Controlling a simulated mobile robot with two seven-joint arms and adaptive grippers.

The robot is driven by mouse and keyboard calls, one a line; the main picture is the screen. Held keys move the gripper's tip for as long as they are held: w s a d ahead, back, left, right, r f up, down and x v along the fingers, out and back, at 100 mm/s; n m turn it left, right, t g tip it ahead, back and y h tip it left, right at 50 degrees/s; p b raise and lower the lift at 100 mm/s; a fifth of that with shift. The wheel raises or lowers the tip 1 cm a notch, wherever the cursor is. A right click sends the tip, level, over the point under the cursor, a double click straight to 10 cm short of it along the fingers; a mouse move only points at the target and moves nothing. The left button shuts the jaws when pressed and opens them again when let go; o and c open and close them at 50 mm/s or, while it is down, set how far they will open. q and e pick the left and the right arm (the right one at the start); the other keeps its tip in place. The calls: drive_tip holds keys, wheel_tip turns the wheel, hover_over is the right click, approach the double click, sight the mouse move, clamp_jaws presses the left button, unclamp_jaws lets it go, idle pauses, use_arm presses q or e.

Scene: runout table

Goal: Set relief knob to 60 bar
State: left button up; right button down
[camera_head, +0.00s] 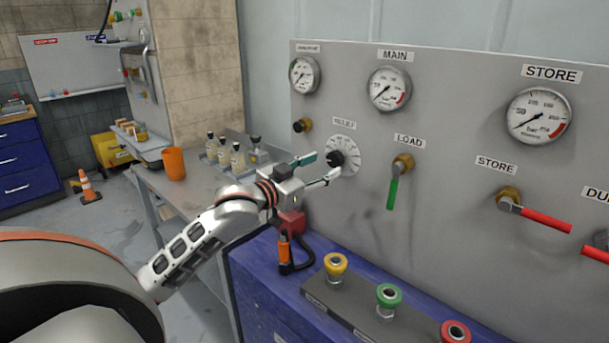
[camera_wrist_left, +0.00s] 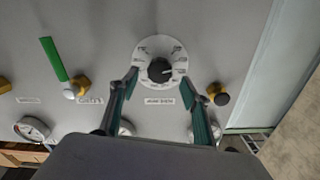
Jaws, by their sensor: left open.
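The relief knob (camera_head: 335,158) is a black round knob on a white dial plate (camera_head: 347,151) below the RELIEF label on the grey panel. My left gripper (camera_head: 320,169) is open in front of the panel, its two green-padded fingers spread a little to the left of the knob in the head view. In the left wrist view the knob (camera_wrist_left: 159,70) lies ahead between and beyond the fingertips, apart from them. A white pointer mark shows on the knob, but the dial figures are too small to read. My right gripper is not in view.
The green LOAD lever (camera_head: 393,193) hangs down right of the dial; a red STORE lever (camera_head: 545,220) is further right. Gauges (camera_head: 390,88) sit above. Yellow, green and red fittings (camera_head: 388,298) stand on the blue cabinet below. A side table holds bottles and an orange cup (camera_head: 174,163).

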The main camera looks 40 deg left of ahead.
use_arm(q)
drive_tip(key=s, duration=0.6)
drive_tip(key=shift+s+a, duration=0.25)
idle(0.3)
drive_tip(key=s+d+f+g+y, duration=0.2)
drive_tip(key=s+f+g, duration=0.15)
drive_tip(key=f, duration=0.95)
drive_tip(key=s+d+f+m+g+y, duration=0.2)
drive_tip(key=s+d+f+g, duration=0.15)
drive_tip(key=s+f, duration=0.6)
drive_tip(key=s+d+f+m+g+y, duration=0.2)
drive_tip(key=s+f+g, duration=0.2)
drive_tip(key=s+f, duration=0.55)
drive_tip(key=d+f+n+t+h, duration=0.3)
drive_tip(key=d+f+h, duration=0.3)
drive_tip(key=d+f, duration=0.8)
drive_tip(key=shift+s+f+h, duration=0.2)
drive_tip(key=shift+f+h, duration=0.2)
drive_tip(key=shift+f, duration=0.35)
